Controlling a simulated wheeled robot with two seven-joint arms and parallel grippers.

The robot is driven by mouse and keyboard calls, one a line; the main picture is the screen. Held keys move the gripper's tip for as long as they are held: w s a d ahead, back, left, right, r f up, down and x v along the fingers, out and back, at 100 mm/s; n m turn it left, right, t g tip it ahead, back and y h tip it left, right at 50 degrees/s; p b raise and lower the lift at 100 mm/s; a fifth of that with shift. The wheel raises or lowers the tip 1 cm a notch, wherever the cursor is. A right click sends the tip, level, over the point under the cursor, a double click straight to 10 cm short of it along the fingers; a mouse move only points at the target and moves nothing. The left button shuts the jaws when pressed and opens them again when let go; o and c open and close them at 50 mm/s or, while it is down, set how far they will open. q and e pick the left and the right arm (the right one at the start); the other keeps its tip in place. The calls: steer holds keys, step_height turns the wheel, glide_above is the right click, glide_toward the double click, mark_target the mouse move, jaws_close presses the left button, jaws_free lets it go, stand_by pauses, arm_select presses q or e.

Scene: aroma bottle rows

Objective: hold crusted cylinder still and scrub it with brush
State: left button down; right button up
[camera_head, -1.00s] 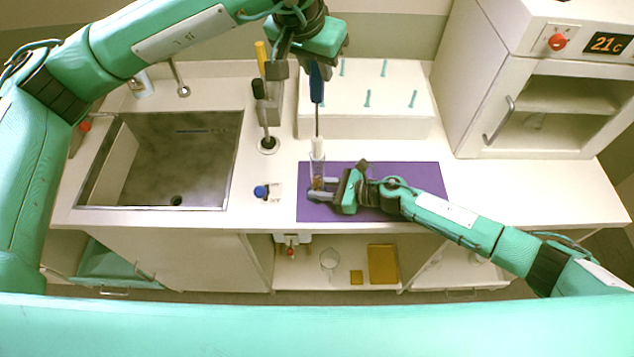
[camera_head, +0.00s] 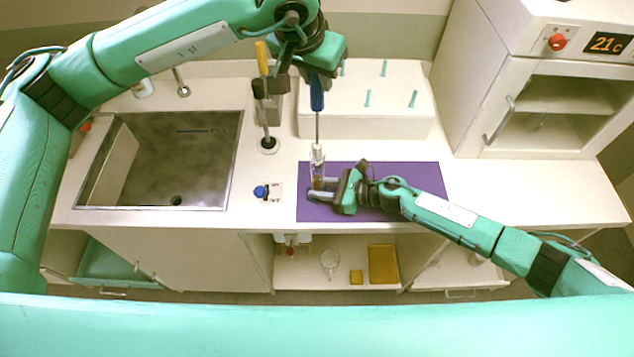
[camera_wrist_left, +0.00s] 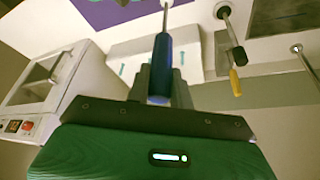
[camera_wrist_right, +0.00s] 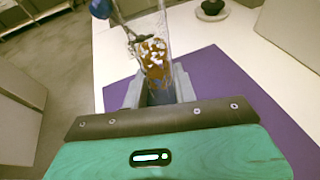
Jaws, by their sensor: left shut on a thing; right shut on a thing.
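The crusted cylinder (camera_wrist_right: 155,60) is clear, with brown and white crust inside, and stands upright on the purple mat (camera_head: 400,172). It also shows in the head view (camera_head: 318,172). My right gripper (camera_head: 316,192) is shut on its lower part. The brush has a blue handle (camera_head: 317,95) and a thin shaft going down to a white bristle head (camera_head: 317,152) at the cylinder's mouth. My left gripper (camera_head: 300,80) is shut on the blue handle above the cylinder; the handle also shows in the left wrist view (camera_wrist_left: 161,65). How deep the bristles sit is hard to tell.
A sink (camera_head: 165,160) lies to the left. Yellow-handled and black-handled tools stand in holders (camera_head: 268,144) behind. A white pegged block (camera_head: 370,120) stands behind the mat. A blue knob (camera_head: 260,191) is left of the mat. The counter at right is clear.

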mark_target(313, 102)
arm_select(q)
steer(key=shift+f, duration=6.15)
steer(key=shift+r, duration=0.1)
steer(key=shift+r, duration=2.2)
steer(key=shift+f, duration=0.15)
steer(key=shift+f, duration=2.2)
steer(key=shift+r, duration=0.15)
steer(key=shift+r, duration=2.15)
